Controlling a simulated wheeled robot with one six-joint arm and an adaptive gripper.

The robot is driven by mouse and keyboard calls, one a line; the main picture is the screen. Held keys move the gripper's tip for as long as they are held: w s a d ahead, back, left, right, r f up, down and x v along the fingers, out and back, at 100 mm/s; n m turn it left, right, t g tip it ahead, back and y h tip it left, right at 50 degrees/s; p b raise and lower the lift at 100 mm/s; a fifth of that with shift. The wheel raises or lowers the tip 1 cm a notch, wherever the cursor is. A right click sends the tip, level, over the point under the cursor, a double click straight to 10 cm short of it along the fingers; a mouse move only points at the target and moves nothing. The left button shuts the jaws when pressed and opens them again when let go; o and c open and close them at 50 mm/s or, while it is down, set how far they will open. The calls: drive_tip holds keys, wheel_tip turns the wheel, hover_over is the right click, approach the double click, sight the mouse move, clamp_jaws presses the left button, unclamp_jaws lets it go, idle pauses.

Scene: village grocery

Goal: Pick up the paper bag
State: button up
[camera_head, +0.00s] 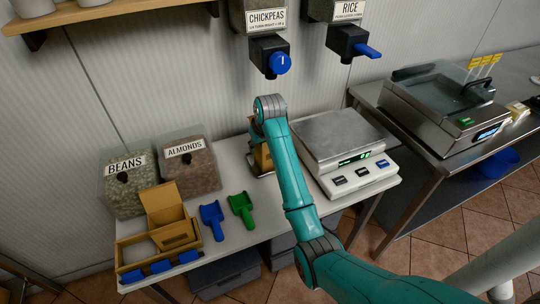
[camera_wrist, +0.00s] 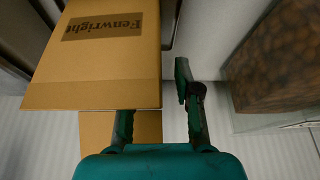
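The brown paper bag (camera_wrist: 100,75) fills the upper left of the wrist view, with a dark "Fenwright" label upside down. In the head view a small brown part of it (camera_head: 263,157) shows on the table behind my arm. My gripper (camera_wrist: 155,95) is open in the wrist view. Its right finger is to the right of the bag, with a gap between them. The end of its left finger is hidden behind the bag's lower edge, so I cannot tell whether it touches. My gripper is mostly hidden by my arm in the head view.
The scale (camera_head: 340,140) stands right of the bag. Bins of almonds (camera_head: 192,172) and beans (camera_head: 127,195), a blue scoop (camera_head: 212,217), a green scoop (camera_head: 242,208) and a cardboard organiser (camera_head: 165,245) are to the left. Dispensers (camera_head: 268,50) hang above.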

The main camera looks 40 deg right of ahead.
clamp_jaws()
drive_tip(key=shift+r, duration=0.2)
idle(0.3)
